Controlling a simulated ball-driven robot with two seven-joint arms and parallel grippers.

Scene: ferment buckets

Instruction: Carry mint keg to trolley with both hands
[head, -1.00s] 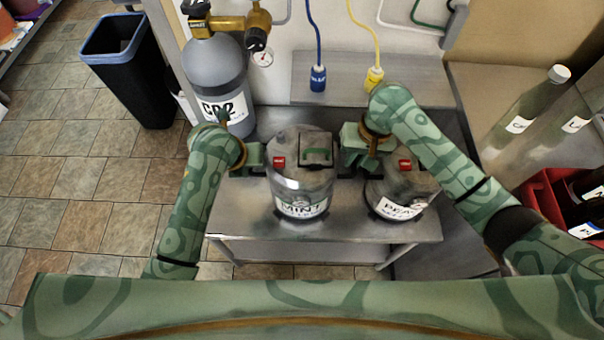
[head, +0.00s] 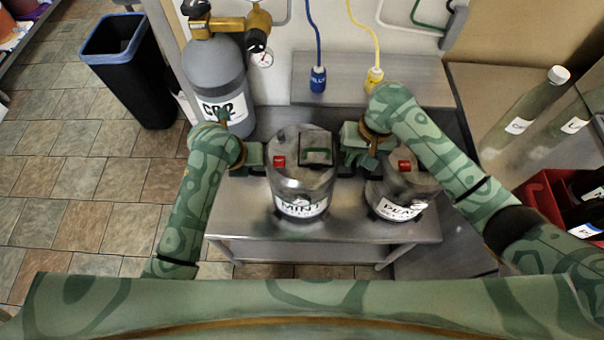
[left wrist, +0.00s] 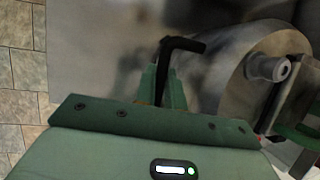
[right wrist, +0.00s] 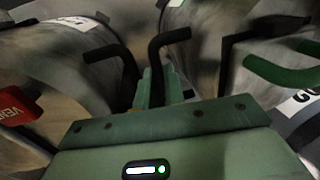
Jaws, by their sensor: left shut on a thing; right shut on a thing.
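The mint keg (head: 300,185) is a steel keg with a white MINT label, a red tag and a bracket on its lid. It is upright above the steel table's front part. My left gripper (head: 258,160) is at its left side, shut on its black side handle (left wrist: 180,45). My right gripper (head: 350,160) is at its right side, shut on a black bent handle (right wrist: 165,50), seen in the right wrist view. I cannot tell whether the keg's base touches the table. I cannot pick out a trolley for certain.
A second keg (head: 395,195) with a PEA... label stands close right of the mint keg, near my right gripper. A grey CO2 cylinder (head: 215,75) stands behind left. The steel table (head: 240,220) has some bare surface left. A black bin (head: 130,75) and open tiled floor lie left.

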